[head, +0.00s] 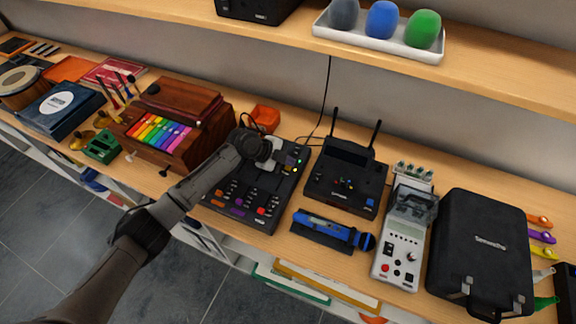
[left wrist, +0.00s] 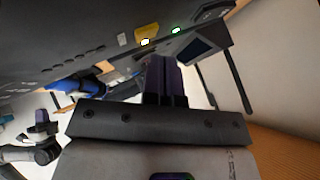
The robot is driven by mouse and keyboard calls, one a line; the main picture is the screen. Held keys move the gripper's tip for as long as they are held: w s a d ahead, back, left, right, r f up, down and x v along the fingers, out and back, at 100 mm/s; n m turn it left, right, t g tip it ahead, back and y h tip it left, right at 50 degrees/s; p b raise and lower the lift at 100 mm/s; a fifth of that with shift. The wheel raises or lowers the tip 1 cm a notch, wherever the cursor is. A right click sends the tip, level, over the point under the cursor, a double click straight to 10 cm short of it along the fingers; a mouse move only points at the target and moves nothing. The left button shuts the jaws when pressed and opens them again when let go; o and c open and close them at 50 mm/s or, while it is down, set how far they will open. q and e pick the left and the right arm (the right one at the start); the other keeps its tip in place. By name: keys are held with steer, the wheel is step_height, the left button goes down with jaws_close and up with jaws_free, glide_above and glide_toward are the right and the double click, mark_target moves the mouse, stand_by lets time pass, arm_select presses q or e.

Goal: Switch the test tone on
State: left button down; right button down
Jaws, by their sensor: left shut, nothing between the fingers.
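A black mixer-like console (head: 232,200) with rows of knobs, colored buttons and small lit lamps lies flat on the bench. My left gripper (head: 270,163) is over its upper part, shut and empty. In the left wrist view the shut fingers (left wrist: 166,78) point at the dark panel (left wrist: 60,40), close to a yellow button (left wrist: 147,33) with a white light and a green light (left wrist: 177,30). I cannot tell whether the fingertips touch the panel. No label for a test tone is readable, and my gripper hides part of the console.
Right of the console stand a black receiver (head: 347,177) with two antennas, a blue microphone (head: 335,230), a white instrument (head: 402,245) and a black case (head: 482,250). A wooden box with colored keys (head: 160,133) stands left. A shelf (head: 480,75) overhangs the back.

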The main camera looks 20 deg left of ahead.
mark_target(288, 168)
arm_select(q)
step_height(288, 168, up, 6)
steer(key=p, duration=0.3)
steer(key=shift+p, duration=0.3)
